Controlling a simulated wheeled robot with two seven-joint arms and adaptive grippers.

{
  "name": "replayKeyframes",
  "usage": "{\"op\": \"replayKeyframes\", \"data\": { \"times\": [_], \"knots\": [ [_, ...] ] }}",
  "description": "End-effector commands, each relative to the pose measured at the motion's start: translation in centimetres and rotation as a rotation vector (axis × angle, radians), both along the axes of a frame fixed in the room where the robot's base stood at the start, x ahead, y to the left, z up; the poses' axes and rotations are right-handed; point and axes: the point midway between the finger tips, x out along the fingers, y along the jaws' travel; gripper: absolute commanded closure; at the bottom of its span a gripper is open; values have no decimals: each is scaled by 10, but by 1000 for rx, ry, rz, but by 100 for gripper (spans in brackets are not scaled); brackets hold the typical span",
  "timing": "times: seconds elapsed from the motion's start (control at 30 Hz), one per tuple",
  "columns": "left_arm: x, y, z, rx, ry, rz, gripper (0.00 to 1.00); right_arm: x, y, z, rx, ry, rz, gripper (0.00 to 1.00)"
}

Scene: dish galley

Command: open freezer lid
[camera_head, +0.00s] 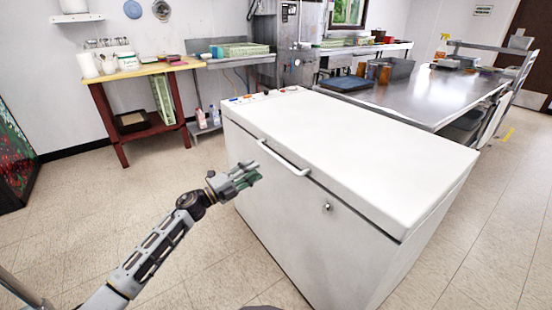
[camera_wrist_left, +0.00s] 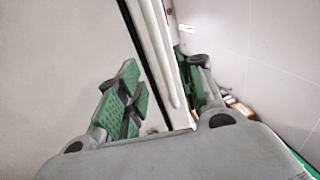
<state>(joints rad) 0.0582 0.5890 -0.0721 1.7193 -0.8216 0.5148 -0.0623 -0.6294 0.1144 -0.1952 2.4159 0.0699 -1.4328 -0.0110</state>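The white chest freezer (camera_head: 330,230) stands in the middle of the head view. Its lid (camera_head: 360,140) lies flat and closed, with a dark seam below its edge. The white bar handle (camera_head: 285,160) is on the lid's front edge, and a small lock (camera_head: 327,208) sits below it. My left gripper (camera_head: 250,175) is just in front of the freezer, by the handle's left end. In the left wrist view its green-padded fingers (camera_wrist_left: 160,85) are spread apart, with the handle (camera_wrist_left: 162,50) showing between them; contact cannot be told. My right gripper is not in view.
Small items (camera_head: 262,95) lie on the lid's far left edge. A metal table (camera_head: 430,92) stands close behind the freezer. A red-legged wooden table (camera_head: 140,72) is at the back left. The tiled floor left of the freezer is clear.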

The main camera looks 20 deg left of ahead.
Motion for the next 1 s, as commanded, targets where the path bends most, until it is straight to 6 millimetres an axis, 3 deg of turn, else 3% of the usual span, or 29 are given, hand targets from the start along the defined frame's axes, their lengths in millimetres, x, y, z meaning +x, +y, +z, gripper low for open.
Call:
{"op": "replayKeyframes", "data": {
  "times": [1.0],
  "knots": [
    [62,-47,15,0,0,1,63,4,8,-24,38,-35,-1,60]
  ]
}}
